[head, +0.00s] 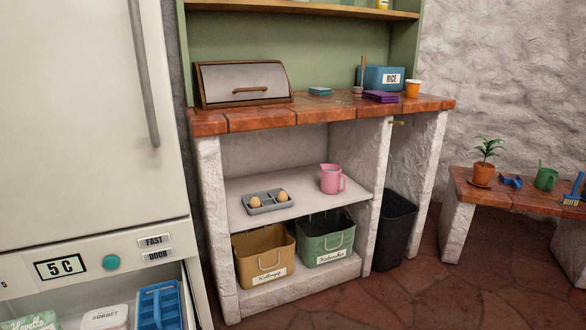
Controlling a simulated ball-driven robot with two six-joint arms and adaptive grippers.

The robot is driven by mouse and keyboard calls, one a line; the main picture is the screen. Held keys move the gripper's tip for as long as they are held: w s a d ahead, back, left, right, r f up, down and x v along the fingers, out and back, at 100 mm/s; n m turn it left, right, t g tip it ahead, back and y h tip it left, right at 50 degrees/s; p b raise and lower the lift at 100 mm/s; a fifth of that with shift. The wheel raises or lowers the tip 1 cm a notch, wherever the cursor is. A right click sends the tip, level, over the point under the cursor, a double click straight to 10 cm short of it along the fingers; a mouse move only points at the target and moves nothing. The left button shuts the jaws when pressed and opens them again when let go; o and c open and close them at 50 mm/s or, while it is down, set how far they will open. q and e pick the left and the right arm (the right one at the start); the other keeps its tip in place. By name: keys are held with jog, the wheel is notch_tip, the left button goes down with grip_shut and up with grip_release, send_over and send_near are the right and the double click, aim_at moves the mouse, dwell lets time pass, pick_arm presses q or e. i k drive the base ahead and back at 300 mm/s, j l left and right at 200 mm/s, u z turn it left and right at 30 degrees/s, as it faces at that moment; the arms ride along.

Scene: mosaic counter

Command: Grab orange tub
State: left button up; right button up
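A small orange tub (412,90) with a white lid stands upright on the brick-tiled counter (240,118), near its right end. It is just right of the blue box (372,78) labelled RICE and the purple stack (381,97). Nothing covers it. Neither of my grippers shows in the head view.
A bread box (243,83) stands on the counter's left. Below are a pink jug (331,179), a grey egg tray (268,207) and two bins. A white fridge (85,120) with an open lower drawer stands left. A bench (520,197) stands right. The floor before the counter's right end is clear.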

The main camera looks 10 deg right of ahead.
aim_at(413, 86)
jog(key=i+l, duration=0.15)
jog(key=l, duration=0.2)
jog(key=i+l, duration=0.15)
jog(key=l, duration=0.2)
jog(key=i+l, duration=0.15)
jog(key=l, duration=0.2)
jog(key=i+l, duration=0.15)
jog(key=l, duration=0.2)
jog(key=i+l, duration=0.15)
jog(key=l, duration=0.2)
jog(key=z, duration=0.05)
